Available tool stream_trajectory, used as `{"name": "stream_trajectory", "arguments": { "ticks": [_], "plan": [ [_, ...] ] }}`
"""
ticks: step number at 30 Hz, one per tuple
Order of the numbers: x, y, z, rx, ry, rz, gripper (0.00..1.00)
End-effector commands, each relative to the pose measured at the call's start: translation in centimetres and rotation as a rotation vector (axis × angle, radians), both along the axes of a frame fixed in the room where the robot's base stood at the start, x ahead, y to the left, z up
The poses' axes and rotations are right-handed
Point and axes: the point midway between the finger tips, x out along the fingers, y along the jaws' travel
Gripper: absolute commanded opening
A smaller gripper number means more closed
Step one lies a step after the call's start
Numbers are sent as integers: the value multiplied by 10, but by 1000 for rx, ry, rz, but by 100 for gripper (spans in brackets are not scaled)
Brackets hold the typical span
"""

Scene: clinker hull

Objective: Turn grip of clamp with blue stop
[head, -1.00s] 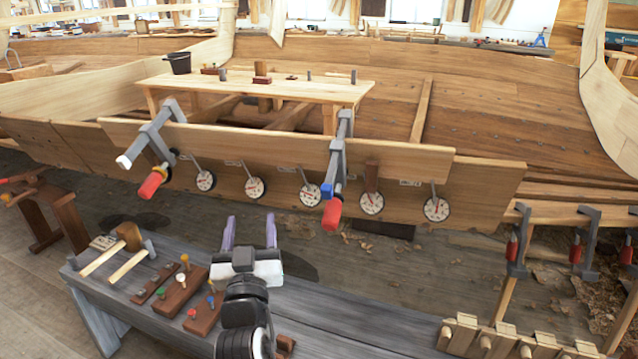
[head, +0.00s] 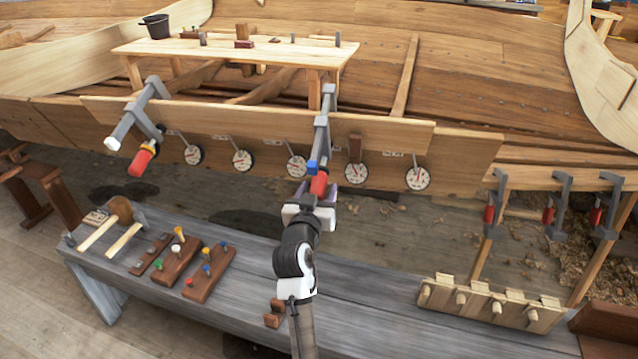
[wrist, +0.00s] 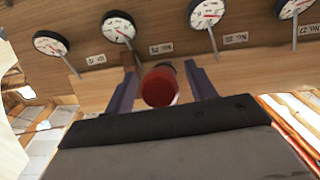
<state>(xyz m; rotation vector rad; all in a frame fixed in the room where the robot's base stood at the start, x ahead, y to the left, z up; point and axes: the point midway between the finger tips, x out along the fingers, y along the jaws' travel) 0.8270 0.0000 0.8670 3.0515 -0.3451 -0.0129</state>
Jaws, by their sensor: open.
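The clamp with the blue stop (head: 312,166) hangs over the hull plank, its grey bar (head: 321,135) reaching up to the table edge. Its red grip (head: 319,184) points down toward my gripper (head: 318,198). In the wrist view the red grip (wrist: 159,86) shows end-on between the two purple fingers of my open gripper (wrist: 162,85). I cannot tell whether either finger touches it. Another clamp (head: 140,115) to the left has a white end, a yellow ring and a red grip (head: 143,160).
Several round dials (head: 242,160) sit along the plank (head: 440,150); one is close by the clamp. More clamps (head: 490,215) hang at the right.

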Motion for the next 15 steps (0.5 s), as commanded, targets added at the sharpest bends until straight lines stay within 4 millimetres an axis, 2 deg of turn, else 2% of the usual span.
{"name": "stream_trajectory", "arguments": {
  "ticks": [6,15],
  "plan": [
    [17,-3,1,-1,-1,1,56],
    [18,-3,0,0,-1,2,54]
  ]
}}
